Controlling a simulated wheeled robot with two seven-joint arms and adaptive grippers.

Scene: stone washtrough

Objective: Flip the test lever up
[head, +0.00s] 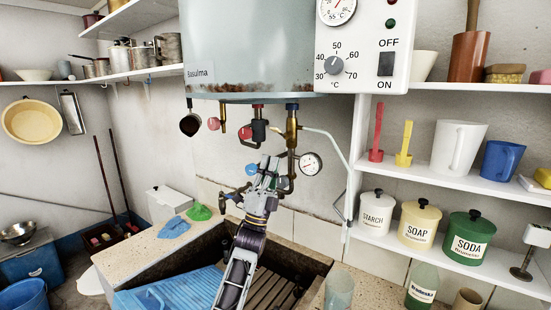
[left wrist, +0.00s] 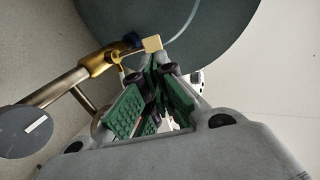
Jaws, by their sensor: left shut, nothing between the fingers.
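The grey-blue water heater (head: 250,45) hangs on the wall, with brass valves and pipes under it. My left gripper (head: 268,162) is shut and empty, raised among these fittings beside the brass pipe (head: 291,130). In the left wrist view the closed fingers (left wrist: 158,72) point at the tank underside (left wrist: 225,30). A small cream block (left wrist: 152,44) shows just beyond the fingertips, beside a brass fitting (left wrist: 95,64); I cannot tell whether they touch. I cannot tell for sure which part is the test lever; the gripper hides some fittings. My right gripper is not in view.
A round gauge (head: 311,163) sits right of my left gripper. Red-knobbed valves (head: 245,132) hang to its left. The stone trough (head: 285,262) lies below, with a blue washboard (head: 180,292) at its left. Shelves with jars (head: 420,222) stand at the right.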

